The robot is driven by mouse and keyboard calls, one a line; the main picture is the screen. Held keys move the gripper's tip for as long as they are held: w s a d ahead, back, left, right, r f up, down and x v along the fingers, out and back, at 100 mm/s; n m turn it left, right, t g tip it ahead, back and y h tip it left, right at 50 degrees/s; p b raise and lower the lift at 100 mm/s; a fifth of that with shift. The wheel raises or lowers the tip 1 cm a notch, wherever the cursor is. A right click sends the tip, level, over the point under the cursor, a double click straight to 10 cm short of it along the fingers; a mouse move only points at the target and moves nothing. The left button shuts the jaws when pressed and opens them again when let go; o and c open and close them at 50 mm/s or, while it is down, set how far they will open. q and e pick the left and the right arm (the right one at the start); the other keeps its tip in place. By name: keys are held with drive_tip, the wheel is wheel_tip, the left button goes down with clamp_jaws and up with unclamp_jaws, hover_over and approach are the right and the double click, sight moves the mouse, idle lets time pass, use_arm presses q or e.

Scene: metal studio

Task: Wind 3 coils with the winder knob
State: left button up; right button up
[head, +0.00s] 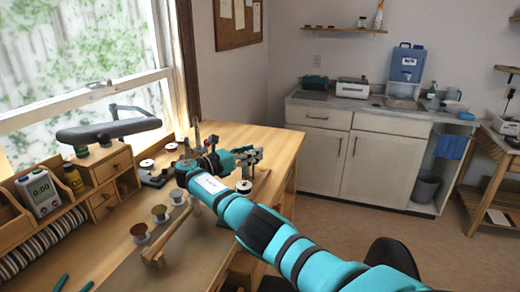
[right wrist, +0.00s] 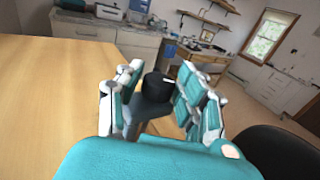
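My right arm, teal and black, reaches from the lower right across the wooden bench. Its right gripper (head: 248,158) is over the far part of the bench. In the right wrist view the gripper's fingers (right wrist: 158,102) stand apart on either side of a dark knob-like shape (right wrist: 157,86); I cannot tell whether they touch it or whether it is the winder knob. A dark device with a flat base (head: 153,178) and upright metal posts (head: 197,134) stands beside the arm, partly hidden by it. Several spools (head: 139,233) stand on the bench. My left gripper is out of view.
A wooden bar (head: 168,235) lies in front of the device. A lamp (head: 108,130) overhangs the organizer. A dark stool (head: 392,258) stands near the arm.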

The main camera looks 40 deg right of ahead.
drive_tip(key=a, duration=0.7)
drive_tip(key=shift+w+a, duration=0.35)
drive_tip(key=shift+a, duration=0.05)
